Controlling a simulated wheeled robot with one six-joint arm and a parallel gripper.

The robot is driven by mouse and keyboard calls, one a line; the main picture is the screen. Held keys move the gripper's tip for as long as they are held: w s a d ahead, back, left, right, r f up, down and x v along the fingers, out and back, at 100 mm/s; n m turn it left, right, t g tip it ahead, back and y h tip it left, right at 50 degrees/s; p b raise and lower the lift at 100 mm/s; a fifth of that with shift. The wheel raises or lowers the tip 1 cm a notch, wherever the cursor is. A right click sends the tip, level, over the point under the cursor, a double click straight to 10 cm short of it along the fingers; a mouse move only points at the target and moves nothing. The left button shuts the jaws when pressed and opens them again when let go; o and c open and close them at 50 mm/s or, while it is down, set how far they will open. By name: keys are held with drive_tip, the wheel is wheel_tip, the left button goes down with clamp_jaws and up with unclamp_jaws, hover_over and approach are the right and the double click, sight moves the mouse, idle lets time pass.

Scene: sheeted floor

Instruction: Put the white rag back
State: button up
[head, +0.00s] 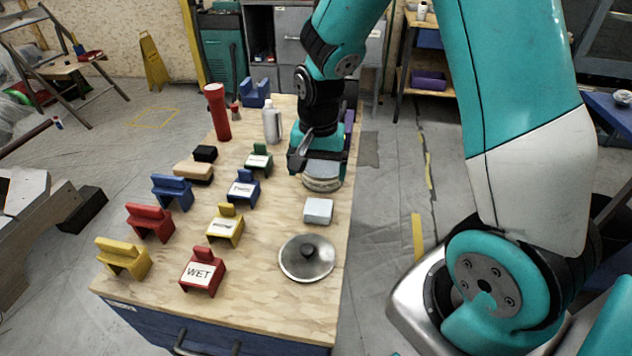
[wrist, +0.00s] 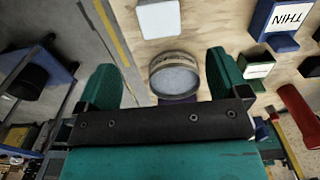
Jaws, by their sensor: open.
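A small white folded square, which looks like the white rag (head: 319,211), lies flat on the wooden bench top near its right edge. It also shows at the top of the wrist view (wrist: 158,18). My gripper (head: 320,165) points down over the bench, farther back than the white square. In the wrist view my gripper (wrist: 162,66) has its two green fingers wide apart with nothing held. A round tin (head: 322,182) with a pale grey top sits below the gripper and shows between the fingers (wrist: 175,80); I cannot tell its exact height gap.
A round metal lid with a knob (head: 307,257) lies nearer. Left are label blocks, red WET (head: 203,271), yellow (head: 225,225), blue (head: 243,187) and green (head: 259,158), beside plain coloured blocks. A grey bottle (head: 271,122) and red flashlight (head: 217,112) stand behind.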

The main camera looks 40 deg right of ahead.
drive_tip(key=s+a+r+n+y, duration=0.4)
drive_tip(key=s+a+r+n, duration=1.1)
drive_tip(key=s, duration=0.3)
drive_tip(key=shift+s+a+r+n, duration=0.25)
drive_tip(key=shift+s+a+n, duration=0.1)
drive_tip(key=shift+a+n, duration=0.2)
